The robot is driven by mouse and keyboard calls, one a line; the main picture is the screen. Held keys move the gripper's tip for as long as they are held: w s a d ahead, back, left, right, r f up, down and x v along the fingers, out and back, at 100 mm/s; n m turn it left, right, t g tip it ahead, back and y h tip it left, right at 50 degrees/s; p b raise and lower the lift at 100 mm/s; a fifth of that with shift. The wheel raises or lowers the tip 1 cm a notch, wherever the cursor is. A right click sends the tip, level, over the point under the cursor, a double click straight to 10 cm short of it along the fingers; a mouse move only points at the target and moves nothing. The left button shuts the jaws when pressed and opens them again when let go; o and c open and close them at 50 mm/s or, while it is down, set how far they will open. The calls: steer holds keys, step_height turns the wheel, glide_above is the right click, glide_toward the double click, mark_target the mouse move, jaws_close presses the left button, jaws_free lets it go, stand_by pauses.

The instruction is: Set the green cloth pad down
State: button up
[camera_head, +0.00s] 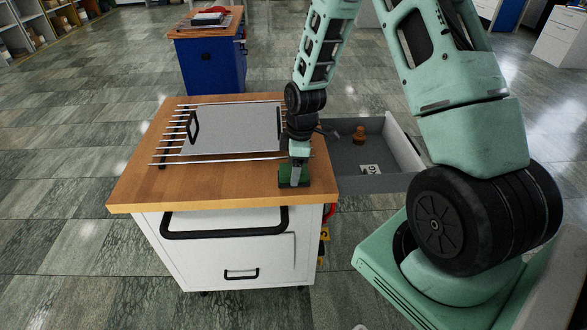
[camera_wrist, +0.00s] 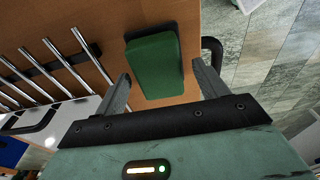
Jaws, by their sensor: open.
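The green cloth pad (camera_wrist: 155,66) is a dark green block lying on the wooden cabinet top, near its edge, in the wrist view. In the head view the pad (camera_head: 287,184) shows partly behind my gripper, at the right front corner of the top. My gripper (camera_wrist: 160,84) is open, with one finger on each side of the pad and gaps between fingers and pad. In the head view my gripper (camera_head: 294,176) points down at the pad. The pad's underside is hidden.
A metal rod rack (camera_head: 165,150) and a grey plate with black handles (camera_head: 235,128) lie left of my gripper on the wooden top (camera_head: 140,190). An open grey drawer (camera_head: 390,183) with a brown knobbed object (camera_head: 359,134) is at the right. A blue cabinet (camera_head: 210,65) stands behind.

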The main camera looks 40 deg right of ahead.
step_height(320, 180, up, 10)
steer(key=d, duration=0.1)
steer(key=s+a+r, duration=0.2)
steer(key=a, duration=0.4)
steer(key=s+a+r, duration=0.2)
steer(key=a, duration=0.3)
steer(key=s+a+r+m, duration=0.1)
steer(key=s+a+r, duration=0.1)
steer(key=s+a, duration=0.5)
steer(key=s+a+r+m, duration=0.2)
steer(key=s+a, duration=0.5)
steer(key=s, duration=0.6)
steer(key=shift+a+r+m+g+h+b, duration=0.3)
steer(key=shift+r+g, duration=0.1)
steer(key=shift+r, duration=0.2)
